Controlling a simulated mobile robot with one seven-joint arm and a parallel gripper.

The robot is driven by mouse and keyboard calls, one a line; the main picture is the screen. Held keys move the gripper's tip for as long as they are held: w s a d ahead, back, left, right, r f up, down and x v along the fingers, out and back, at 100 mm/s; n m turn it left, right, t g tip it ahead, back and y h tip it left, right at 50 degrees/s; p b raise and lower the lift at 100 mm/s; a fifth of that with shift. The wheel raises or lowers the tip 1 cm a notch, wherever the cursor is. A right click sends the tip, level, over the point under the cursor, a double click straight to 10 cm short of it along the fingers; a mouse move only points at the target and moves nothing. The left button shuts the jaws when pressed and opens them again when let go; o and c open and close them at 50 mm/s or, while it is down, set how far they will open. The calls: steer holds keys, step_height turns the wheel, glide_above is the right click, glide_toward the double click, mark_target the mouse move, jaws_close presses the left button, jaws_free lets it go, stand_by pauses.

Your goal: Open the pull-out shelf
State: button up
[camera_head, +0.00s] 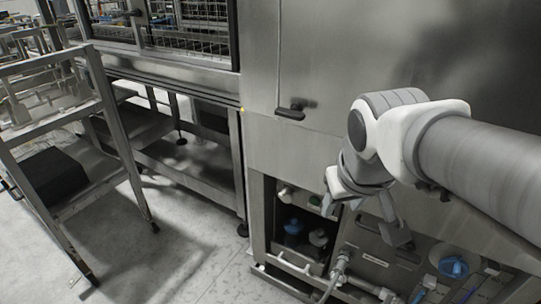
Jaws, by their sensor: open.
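The pull-out shelf (279,268) appears to be the low metal tray at the bottom of the steel washer cabinet (290,150). A pale bar handle (293,266) runs along its front. My gripper (368,212) is open and empty, pointing down in front of the cabinet. It is above and to the right of the handle, apart from it in the picture. How far it is from the cabinet face is hard to tell.
A metal pipe and valve (340,266) stand just right of the shelf. A blue cap (453,267) and other fittings lie farther right. A dark handle (290,112) sticks out of the cabinet above. A metal rack cart (118,128) stands left; the floor (190,245) between is clear.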

steer(key=w+d+f+n+g+h, duration=0.1)
steer(key=w+f+n, duration=0.1)
steer(key=w+f, duration=0.35)
steer(key=w+f+n, duration=0.1)
steer(key=w+f, duration=0.1)
steer(key=w, duration=0.6)
steer(key=n+g, duration=0.2)
steer(key=n, duration=0.3)
glide_above(293, 267)
steer(key=s, duration=0.3)
steer(key=s+a+f+x, duration=0.1)
steer(key=s+a+x, duration=0.1)
steer(key=x, duration=1)
steer(key=s+a+x, duration=0.2)
steer(key=x, duration=1)
steer(key=w+f+b, duration=0.1)
steer(key=f+b, duration=0.1)
steer(key=f, duration=0.8)
steer(key=w+f+n+b, duration=0.1)
steer(key=f+b, duration=0.1)
steer(key=f, duration=0.9)
steer(key=f+n+b, duration=0.1)
steer(key=f+b, duration=0.1)
steer(key=f, duration=0.8)
steer(key=shift+w+d+f+y, duration=0.2)
steer(key=shift+w+f+y, duration=0.1)
steer(key=shift+w, duration=0.1)
jaws_close()
